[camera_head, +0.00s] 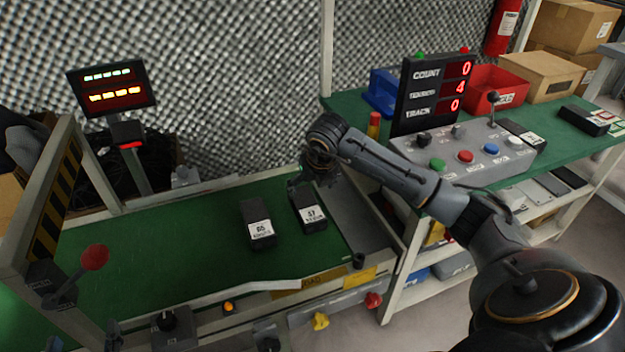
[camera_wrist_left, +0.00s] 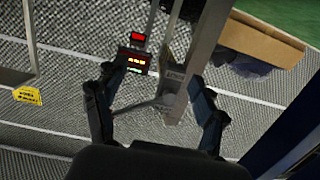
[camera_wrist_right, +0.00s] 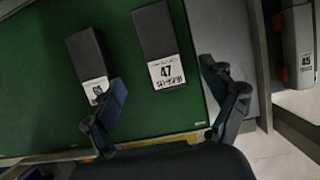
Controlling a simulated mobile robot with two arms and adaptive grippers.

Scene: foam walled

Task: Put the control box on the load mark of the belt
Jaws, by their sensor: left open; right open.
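Two dark oblong boxes with white labels lie side by side on the green belt (camera_head: 150,255). The right one, the box labelled 47 (camera_head: 305,198), also shows in the right wrist view (camera_wrist_right: 154,32). The left box (camera_head: 256,213) shows there too (camera_wrist_right: 88,53), its label partly behind a finger. I cannot tell which is the control box. A yellow plate (camera_head: 295,283) marks the belt's front edge; no load mark is clearly readable. My right gripper (camera_head: 318,180) is open and empty above the belt's right end, near the box labelled 47. My left gripper (camera_wrist_left: 150,78) is open and empty, away from the belt.
A grey button console (camera_head: 468,160) and a counter display (camera_head: 432,92) stand on the green bench at right. A red bin (camera_head: 497,88) and cartons are behind. A red-knobbed lever (camera_head: 94,258) and striped post flank the belt's left. The belt's middle is clear.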

